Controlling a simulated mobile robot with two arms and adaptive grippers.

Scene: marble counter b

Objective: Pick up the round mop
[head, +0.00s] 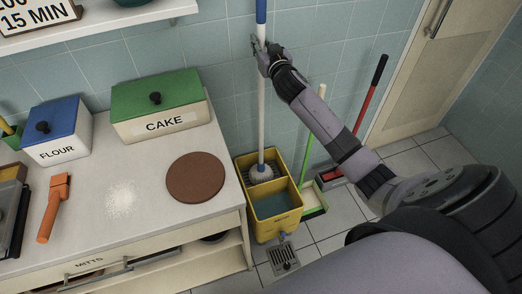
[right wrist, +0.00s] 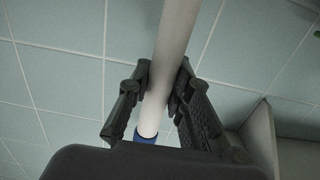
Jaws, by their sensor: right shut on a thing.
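The round mop (head: 262,115) stands upright in the head view, with a white handle, a blue upper section and a round grey-white head. Its head rests in the wringer part of the yellow bucket (head: 275,207). My right gripper (head: 261,56) is shut on the handle just below the blue section. In the right wrist view, the handle (right wrist: 172,50) runs between both fingers of my right gripper (right wrist: 163,88), and the blue part shows just past them. My left gripper is not in view.
A green broom (head: 307,140) and a red-handled tool (head: 371,97) lean by the wall to the right. The counter (head: 90,210) on the left holds a cake box (head: 158,110), flour box (head: 58,133) and brown round board (head: 195,177). A floor drain (head: 284,258) lies before the bucket.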

